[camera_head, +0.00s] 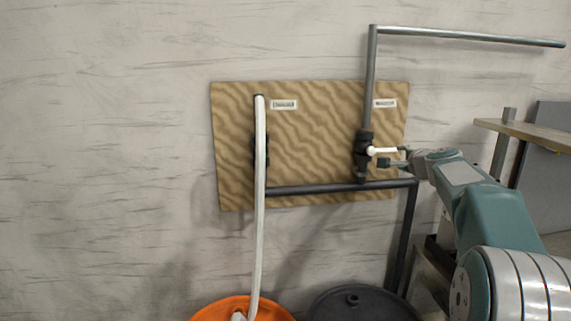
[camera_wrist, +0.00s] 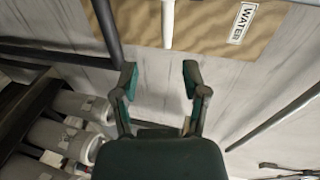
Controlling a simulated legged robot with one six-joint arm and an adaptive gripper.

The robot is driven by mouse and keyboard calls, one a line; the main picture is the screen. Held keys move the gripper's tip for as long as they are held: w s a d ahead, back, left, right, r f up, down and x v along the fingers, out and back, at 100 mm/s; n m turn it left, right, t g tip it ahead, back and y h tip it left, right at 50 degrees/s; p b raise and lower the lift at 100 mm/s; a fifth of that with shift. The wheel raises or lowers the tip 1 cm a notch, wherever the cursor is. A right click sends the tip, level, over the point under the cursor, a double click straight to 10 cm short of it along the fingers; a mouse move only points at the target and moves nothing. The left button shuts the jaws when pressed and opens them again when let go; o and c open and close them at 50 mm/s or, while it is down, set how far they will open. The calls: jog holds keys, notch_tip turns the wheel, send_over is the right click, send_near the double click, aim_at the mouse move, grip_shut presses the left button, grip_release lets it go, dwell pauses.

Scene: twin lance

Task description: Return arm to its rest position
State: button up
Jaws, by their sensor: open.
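My gripper (camera_head: 396,157) is at the right side of the wooden board, at the end of my teal arm. In the wrist view its two fingers (camera_wrist: 161,77) are spread apart with nothing between them. The white valve lever (camera_head: 383,150) sticks out to the right from a black valve (camera_head: 363,154) on the grey pipe. In the wrist view the lever (camera_wrist: 168,25) shows just beyond the gap between the fingers, apparently clear of them. In the head view the fingertips overlap the lever's end closely.
A wavy-grained board (camera_head: 310,145) with labels hangs on the wall. A white hose (camera_head: 260,200) runs down to an orange drum (camera_head: 215,309) beside a black drum (camera_head: 360,308). A shelf (camera_head: 530,133) stands right of my arm. Grey cylinders (camera_wrist: 70,102) show left in the wrist view.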

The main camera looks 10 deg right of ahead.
jog(key=s+a+f+n+g+y, duration=0.2)
jog(key=s+a+n, duration=0.3)
jog(key=s+a, duration=0.45)
jog(key=s+a+f+n+g+y, duration=0.1)
jog(key=s+a+f+n+g, duration=0.3)
jog(key=s+a, duration=0.6)
jog(key=s+a+f+n+g+h, duration=0.1)
jog(key=s+f+n, duration=0.3)
jog(key=s, duration=0.8)
jog(key=s+a+f+n+g+h, duration=0.1)
jog(key=s+a+f+n+g, duration=0.1)
jog(key=s+f+n, duration=0.3)
jog(key=s+a+f, duration=0.1)
jog(key=s+f, duration=0.2)
jog(key=s, duration=0.4)
jog(key=shift+s+a+f+g, duration=0.15)
jog(key=shift+g, duration=0.25)
